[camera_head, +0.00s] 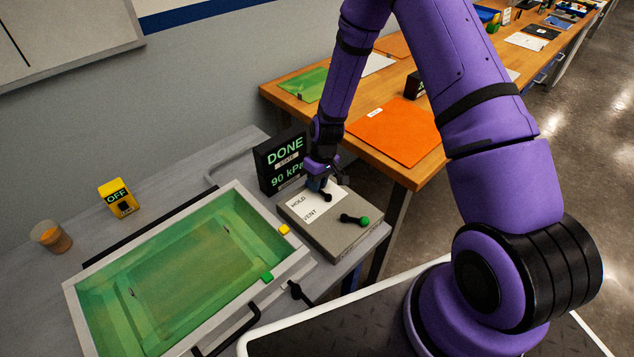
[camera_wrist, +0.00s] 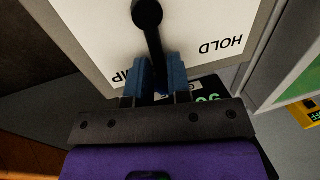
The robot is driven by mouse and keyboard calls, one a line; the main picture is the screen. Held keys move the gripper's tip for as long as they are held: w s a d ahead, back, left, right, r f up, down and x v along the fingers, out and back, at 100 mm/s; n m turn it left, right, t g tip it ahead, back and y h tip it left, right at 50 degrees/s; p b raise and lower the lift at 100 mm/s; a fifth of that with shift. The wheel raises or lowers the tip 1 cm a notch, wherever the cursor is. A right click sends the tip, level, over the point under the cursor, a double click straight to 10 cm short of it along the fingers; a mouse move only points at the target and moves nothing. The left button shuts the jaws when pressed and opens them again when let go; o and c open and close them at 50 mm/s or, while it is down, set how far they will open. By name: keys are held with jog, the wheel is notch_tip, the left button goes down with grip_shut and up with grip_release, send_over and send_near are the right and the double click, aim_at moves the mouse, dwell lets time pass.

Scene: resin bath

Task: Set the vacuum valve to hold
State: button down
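The vacuum valve is a grey box (camera_head: 345,238) with a white label plate at the bench's right end. HOLD and VENT are readable in the head view; in the wrist view HOLD (camera_wrist: 220,46) is upside down at right, and a partly hidden word ending in P is at left. The black valve lever (camera_wrist: 152,38) runs from its round pivot down between these two words. My gripper (camera_wrist: 160,78) has its blue fingers close on both sides of the lever's end, apparently gripping it. It also shows over the box's back edge in the head view (camera_head: 318,184).
A display (camera_head: 284,160) behind the valve reads DONE and 90 kPa. A green bath (camera_head: 190,275), a yellow OFF switch (camera_head: 119,198) and a cup (camera_head: 51,237) stand left. A wooden table (camera_head: 400,172) is behind.

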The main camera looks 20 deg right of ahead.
aim_at(309, 199)
jog(key=shift+w+a+r, duration=0.1)
jog(key=shift+w, duration=0.1)
jog(key=shift+a+n, duration=0.1)
jog(key=shift+n, duration=0.3)
jog(key=n, duration=0.1)
jog(key=a+n, duration=0.1)
jog(key=shift+s+a+n, duration=0.1)
jog(key=shift+s+n, duration=0.1)
jog(key=shift+n, duration=0.1)
jog(key=n, duration=0.2)
jog(key=s+a+n+g, duration=0.1)
jog(key=shift+a+n+h, duration=0.2)
jog(key=shift+n+h, duration=0.2)
jog(key=shift+s+a+n, duration=0.25)
jog(key=shift+s+n, duration=0.15)
jog(key=shift+n, duration=0.5)
jog(key=c, duration=1.2)
grip_release()
jog(key=shift+s+a, duration=0.1)
jog(key=shift+o, duration=0.2)
